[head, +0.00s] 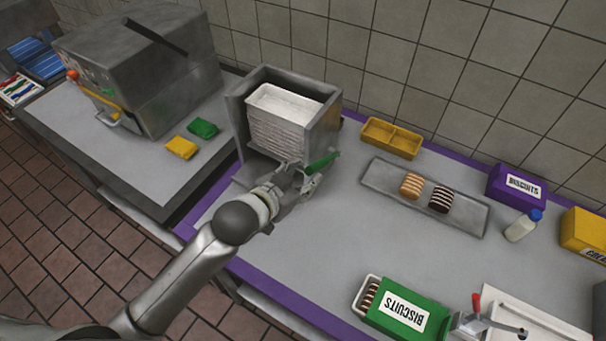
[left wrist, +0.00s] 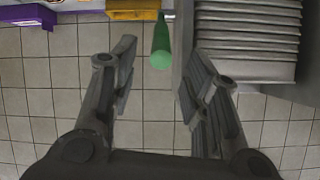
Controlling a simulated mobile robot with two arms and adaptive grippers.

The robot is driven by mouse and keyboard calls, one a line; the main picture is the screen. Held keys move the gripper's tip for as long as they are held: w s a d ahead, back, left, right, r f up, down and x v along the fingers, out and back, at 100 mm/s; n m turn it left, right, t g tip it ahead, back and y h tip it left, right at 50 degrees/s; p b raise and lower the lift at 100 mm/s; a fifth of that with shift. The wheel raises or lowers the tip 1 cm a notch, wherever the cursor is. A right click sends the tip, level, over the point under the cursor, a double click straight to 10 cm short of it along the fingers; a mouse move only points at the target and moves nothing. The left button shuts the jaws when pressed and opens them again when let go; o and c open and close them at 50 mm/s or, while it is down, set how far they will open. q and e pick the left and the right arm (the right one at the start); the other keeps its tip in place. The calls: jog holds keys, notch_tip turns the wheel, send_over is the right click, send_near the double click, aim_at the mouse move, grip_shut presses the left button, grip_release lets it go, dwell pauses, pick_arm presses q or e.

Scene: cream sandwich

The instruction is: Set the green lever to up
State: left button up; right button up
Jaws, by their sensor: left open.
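The green lever (head: 322,162) sticks out from the right side of a grey dispenser (head: 331,122) that holds a stack of white trays (head: 287,118). My left gripper (head: 303,180) is open at the dispenser's front right, close to the lever. In the left wrist view, the green lever (left wrist: 161,46) shows between the two spread fingers of my left gripper (left wrist: 157,72), toward their tips. No finger is clearly touching it. The tray stack (left wrist: 246,40) is just right of the fingers there. My right gripper is not in view.
A green biscuit box (head: 405,312) and a red-handled device (head: 476,303) are at the front. The counter between is clear.

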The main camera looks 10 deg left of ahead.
aim_at(324, 162)
pick_arm(q)
jog(key=shift+c, duration=0.9)
jog(key=shift+f+b, duration=0.3)
jog(key=shift+b, duration=0.05)
jog(key=shift+c, duration=1.1)
jog(key=f+m+b, duration=0.1)
jog(key=b, duration=0.1)
jog(key=f+m+t+b, duration=0.1)
jog(key=f+m+b, duration=0.1)
jog(key=m+b, duration=0.1)
jog(key=shift+s+a+f+t+y+b, duration=0.3)
jog(key=shift+f, duration=0.05)
grip_shut()
jog(key=s+f+m+t+b, duration=0.3)
jog(key=s+f+m+b, duration=0.15)
jog(key=m+b, duration=0.8)
jog(key=s+f+m+t+b, duration=0.3)
jog(key=f+m+t+b, duration=0.15)
jog(key=m+b, duration=0.75)
jog(key=w+d+r+m+p, duration=0.1)
jog(key=w+r+p, duration=0.1)
jog(key=w, duration=0.4)
jog(key=w+d+r+p, duration=0.2)
jog(key=w+r+p, duration=0.1)
jog(key=w, duration=0.3)
jog(key=shift+d+m+h+p, duration=0.15)
jog(key=shift+m+h+p, duration=0.25)
jog(key=shift+p, duration=0.5)
